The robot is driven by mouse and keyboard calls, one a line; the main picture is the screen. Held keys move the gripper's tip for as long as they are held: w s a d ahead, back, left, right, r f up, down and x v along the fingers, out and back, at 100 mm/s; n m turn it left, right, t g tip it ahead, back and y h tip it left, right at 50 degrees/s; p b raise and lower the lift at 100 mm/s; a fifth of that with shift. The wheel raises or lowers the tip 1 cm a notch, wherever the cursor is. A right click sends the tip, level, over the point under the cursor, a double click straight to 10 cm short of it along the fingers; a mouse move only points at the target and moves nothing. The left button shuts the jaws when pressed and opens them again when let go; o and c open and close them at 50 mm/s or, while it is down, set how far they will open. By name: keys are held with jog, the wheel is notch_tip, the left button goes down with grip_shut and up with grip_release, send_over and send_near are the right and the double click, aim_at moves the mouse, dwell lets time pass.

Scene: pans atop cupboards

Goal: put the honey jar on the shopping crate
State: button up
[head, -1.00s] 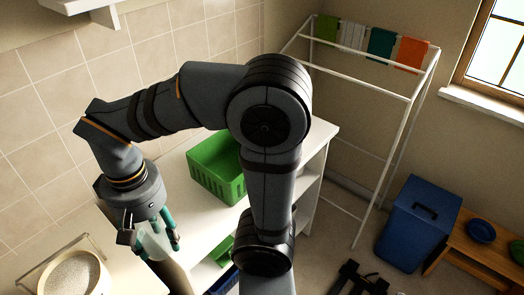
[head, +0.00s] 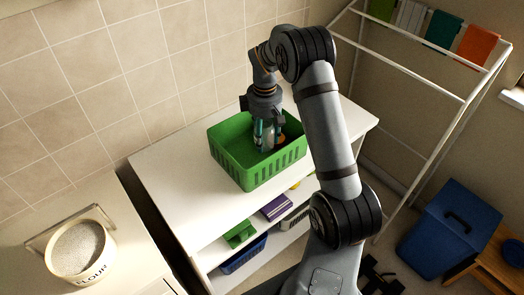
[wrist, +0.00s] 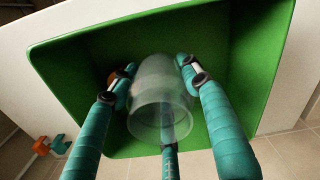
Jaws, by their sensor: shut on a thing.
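The shopping crate (head: 245,183) is a green, open-topped crate standing on the white cupboard top. My gripper (head: 265,138) points down inside its walls, with teal fingers closed around a clear, see-through jar (wrist: 158,110). This appears to be the honey jar, though no honey colour shows in it. In the wrist view the gripper (wrist: 158,80) has fingers on either side of the jar and another below, with the green crate (wrist: 90,55) behind. Whether the jar's base touches the crate floor is hidden.
A small orange thing (head: 280,141) shows inside the crate beside my fingers. A flour tub (head: 78,250) stands on the left counter, across a gap. Lower shelves hold a small green container (head: 240,235) and a purple item (head: 276,207). A drying rack (head: 440,95) stands right.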

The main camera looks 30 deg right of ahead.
aim_at(264, 124)
notch_tip(264, 124, down, 6)
jog(key=shift+f+p, duration=0.2)
jog(key=shift+p, duration=0.45)
jog(key=shift+f, duration=0.1)
jog(key=shift+f+b, duration=0.15)
jog(key=shift+b, duration=0.15)
jog(key=o, duration=1.2)
jog(key=shift+o, duration=0.6)
jog(key=shift+r, duration=0.6)
notch_tip(264, 124, up, 11)
jog(key=shift+r+b, duration=0.2)
jog(key=shift+b, duration=0.3)
